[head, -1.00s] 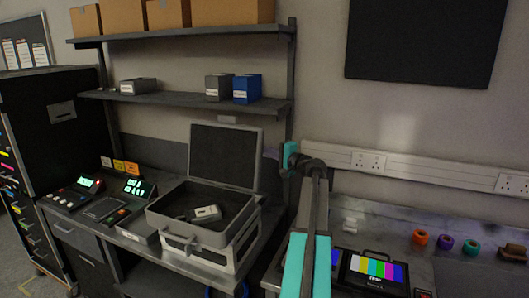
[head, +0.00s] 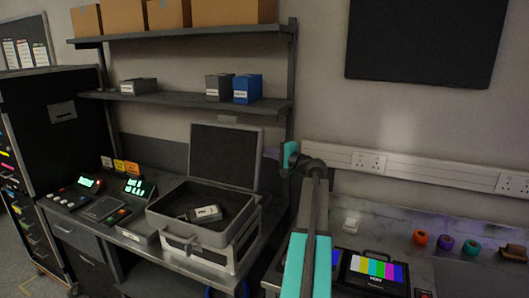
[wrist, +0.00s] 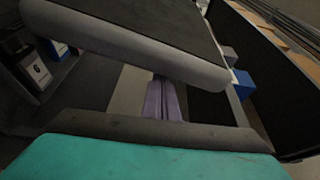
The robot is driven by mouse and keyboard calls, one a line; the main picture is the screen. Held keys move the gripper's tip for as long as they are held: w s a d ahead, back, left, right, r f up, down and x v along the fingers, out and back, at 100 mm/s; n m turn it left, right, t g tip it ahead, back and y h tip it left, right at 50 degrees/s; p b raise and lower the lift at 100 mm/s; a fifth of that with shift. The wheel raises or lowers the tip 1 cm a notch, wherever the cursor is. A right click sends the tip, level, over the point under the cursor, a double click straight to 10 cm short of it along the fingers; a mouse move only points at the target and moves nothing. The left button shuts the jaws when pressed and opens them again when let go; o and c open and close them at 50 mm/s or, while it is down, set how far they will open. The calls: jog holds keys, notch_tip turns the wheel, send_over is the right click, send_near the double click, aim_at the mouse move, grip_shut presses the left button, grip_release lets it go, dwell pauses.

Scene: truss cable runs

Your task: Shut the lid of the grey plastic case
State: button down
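The grey plastic case (head: 188,232) sits open on a white box on the left bench. Its lid (head: 224,157) stands up at the back, leaning slightly backward. A small grey device with a pale label (head: 205,213) lies inside the case. My gripper (head: 270,153) is just right of the lid's upper right edge in the head view, its purple fingers pointing left. In the wrist view, the purple fingers (wrist: 165,100) lie side by side and look closed, with nothing seen between them. A dark panel with a grey rim, seemingly the lid (wrist: 150,45), crosses above them. Contact cannot be told.
A shelf (head: 190,101) with a blue box (head: 247,88) and grey boxes is above the lid. A control console (head: 105,205) stands left of the case. A colour-bar monitor (head: 370,272) and several coloured rolls are on the right bench.

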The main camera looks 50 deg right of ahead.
jog(key=shift+s+a+b, duration=0.15)
jog(key=shift+s+a, duration=0.2)
jog(key=shift+a, duration=0.9)
jog(key=shift+s+a+b, duration=0.2)
jog(key=shift+s+a, duration=0.1)
jog(key=shift+a, duration=0.95)
jog(key=shift+s+a+b, duration=0.15)
jog(key=shift+s+a, duration=0.2)
jog(key=shift+a, duration=0.9)
jog(key=shift+d, duration=0.1)
dwell(0.6)
